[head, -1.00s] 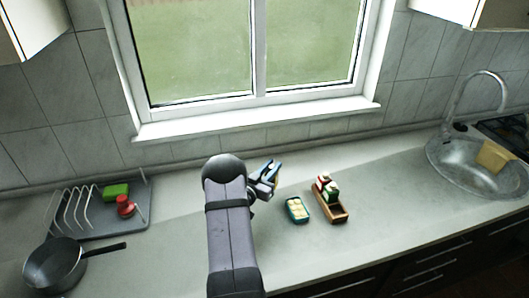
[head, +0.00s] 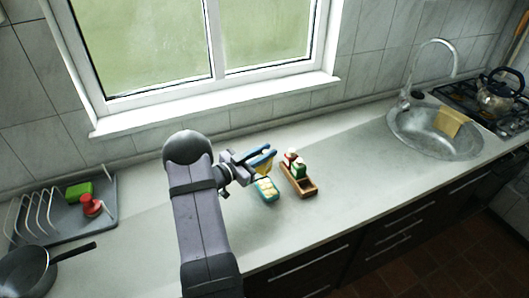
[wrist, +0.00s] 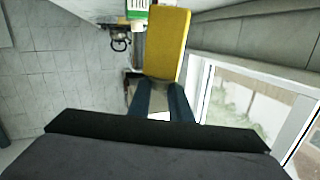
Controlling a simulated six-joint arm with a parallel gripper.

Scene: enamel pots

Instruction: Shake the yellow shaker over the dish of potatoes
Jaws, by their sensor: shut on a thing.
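My gripper (head: 268,154) has blue fingers and is shut on the yellow shaker (wrist: 168,45). In the wrist view the shaker sticks out beyond the fingertips (wrist: 165,95). In the head view a small part of the shaker (head: 265,169) shows below the fingers, over the back of the dish; its exact tilt is hard to tell. The dish of potatoes (head: 276,196) is a small teal dish with pale yellow pieces, standing on the counter. The fingers hide part of the shaker.
A wooden caddy (head: 308,191) with a red and a green shaker (head: 298,168) stands just right of the dish. A drying rack (head: 62,225) and a pan (head: 28,270) are at the left. The sink (head: 405,140) is at the right. The counter between is clear.

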